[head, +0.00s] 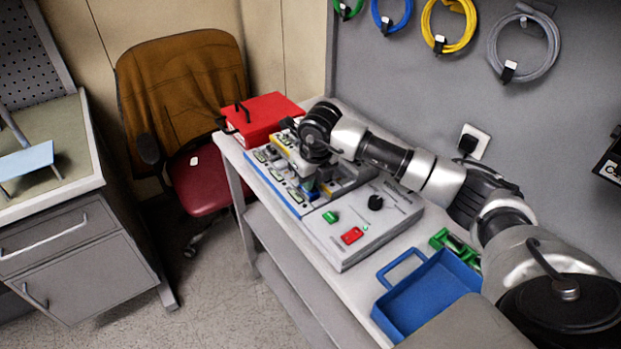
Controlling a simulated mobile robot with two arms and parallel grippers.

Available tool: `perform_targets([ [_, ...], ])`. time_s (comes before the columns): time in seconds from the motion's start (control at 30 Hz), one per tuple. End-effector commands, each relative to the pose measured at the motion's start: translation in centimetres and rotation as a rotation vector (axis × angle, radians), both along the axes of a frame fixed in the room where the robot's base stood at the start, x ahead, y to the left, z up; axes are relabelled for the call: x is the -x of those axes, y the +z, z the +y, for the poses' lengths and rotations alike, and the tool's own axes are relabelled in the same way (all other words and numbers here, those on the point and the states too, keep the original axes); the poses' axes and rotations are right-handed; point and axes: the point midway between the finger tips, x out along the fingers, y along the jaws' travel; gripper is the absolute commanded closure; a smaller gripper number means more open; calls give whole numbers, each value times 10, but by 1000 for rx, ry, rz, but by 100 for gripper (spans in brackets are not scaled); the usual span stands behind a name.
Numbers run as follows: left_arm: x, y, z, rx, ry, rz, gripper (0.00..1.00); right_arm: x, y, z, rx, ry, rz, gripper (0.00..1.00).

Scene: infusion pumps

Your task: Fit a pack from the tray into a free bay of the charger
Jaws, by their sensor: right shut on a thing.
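The charger (350,220) is a light grey unit on the bench, with a row of bays along its left side. Several bays show pack tops with small green marks. My right gripper (311,182) reaches down over the bays from the right. It is shut on a pack, of which only a small bluish part shows; the wrist hides most of it. I cannot tell whether this pack is inside a bay or just above it. The blue tray (385,310) lies at the front right of the bench and its visible floor is bare. My left gripper is not in view.
A red case (264,114) stands at the bench's far end. A green holder (453,246) is beside the blue tray, partly behind my arm. The charger has a black knob (375,202), and green and red switches. Coiled cables hang on the grey wall.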

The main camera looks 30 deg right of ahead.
Motion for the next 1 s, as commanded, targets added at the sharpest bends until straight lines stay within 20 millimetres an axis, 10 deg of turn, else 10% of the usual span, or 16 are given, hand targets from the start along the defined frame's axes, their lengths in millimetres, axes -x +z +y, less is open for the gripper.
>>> perform_targets([
  [0.33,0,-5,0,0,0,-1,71,0,-4,0,0,0,-1,100],
  [0.53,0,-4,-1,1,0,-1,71,0,-4,0,0,0,-1,59],
  [1.0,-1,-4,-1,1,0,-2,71,0,-4,-2,4,-4,-1,58],
])
